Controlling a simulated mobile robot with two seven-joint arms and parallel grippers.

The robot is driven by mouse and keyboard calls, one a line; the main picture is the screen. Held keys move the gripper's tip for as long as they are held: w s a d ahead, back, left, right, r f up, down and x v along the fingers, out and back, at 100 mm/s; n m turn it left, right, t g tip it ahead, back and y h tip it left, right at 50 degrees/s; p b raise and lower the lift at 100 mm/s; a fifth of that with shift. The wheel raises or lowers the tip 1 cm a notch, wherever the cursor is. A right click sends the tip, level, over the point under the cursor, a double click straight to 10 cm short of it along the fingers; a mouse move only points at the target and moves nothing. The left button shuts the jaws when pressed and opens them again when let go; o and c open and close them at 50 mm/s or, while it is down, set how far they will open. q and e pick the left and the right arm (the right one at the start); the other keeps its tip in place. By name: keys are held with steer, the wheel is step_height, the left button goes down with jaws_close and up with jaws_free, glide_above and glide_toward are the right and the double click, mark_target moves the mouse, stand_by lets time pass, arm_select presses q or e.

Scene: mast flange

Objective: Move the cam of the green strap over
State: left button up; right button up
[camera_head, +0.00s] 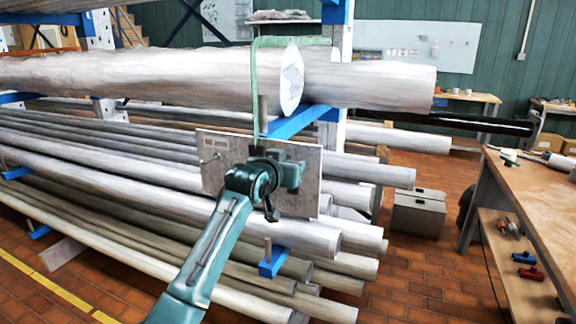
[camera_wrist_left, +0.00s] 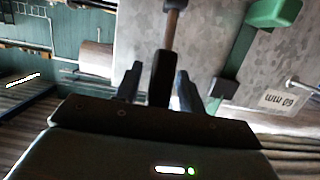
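The green strap (camera_head: 254,70) runs over a large grey tube (camera_head: 190,78) and down to a grey plate (camera_head: 225,165). In the left wrist view the plate (camera_wrist_left: 215,35) carries a printed label, and a green strap arm (camera_wrist_left: 237,52) with a green block (camera_wrist_left: 272,12) lies across it. My left gripper (camera_head: 272,178) is at the plate and hides part of it. In the left wrist view its two dark fingers (camera_wrist_left: 160,85) stand apart, with a dark piece and brown rod (camera_wrist_left: 173,25) between them. Contact cannot be told. Which part is the cam is unclear. My right gripper is not in view.
Long grey tubes (camera_head: 100,165) are stacked on a rack behind and below the plate. Blue rack arms (camera_head: 295,122) stick out beside it. A workbench (camera_head: 535,205) stands at the right, with grey boxes (camera_head: 418,212) near it. Brick floor is open between.

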arm_select(q)
steer(key=shift+o, duration=0.3)
steer(key=shift+s, duration=0.1)
steer(key=b+v, duration=0.2)
steer(key=v, duration=1.1)
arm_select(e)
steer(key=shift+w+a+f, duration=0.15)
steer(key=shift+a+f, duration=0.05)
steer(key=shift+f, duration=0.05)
arm_select(q)
steer(key=shift+c, duration=0.2)
